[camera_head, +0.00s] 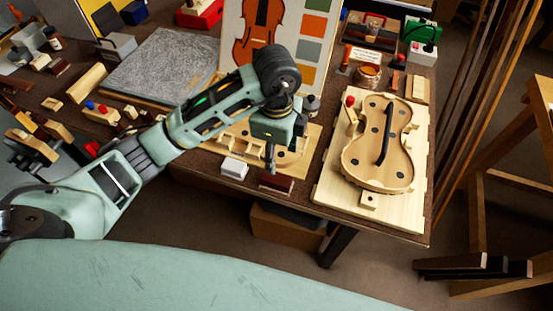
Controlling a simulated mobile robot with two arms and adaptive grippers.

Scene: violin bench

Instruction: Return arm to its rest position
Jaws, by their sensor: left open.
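My left arm reaches in from the left across the bench, bent at its dark elbow joint, with the forearm hanging down. My left gripper (271,165) points downward over the bench's front edge, near a small white block and a dark red-brown block. I see nothing held in it; its fingers are small and partly overlapping in this view. A wooden violin plate or mould behind it is partly hidden by the arm. My right arm and gripper are not in view.
A violin body (365,158) lies in a pale wooden form (326,188) at the bench's right. A white block (233,168) and a dark red-brown block (276,184) sit at the front edge. A violin picture board (311,50) stands behind the arm. A grey mat (160,65) lies left.

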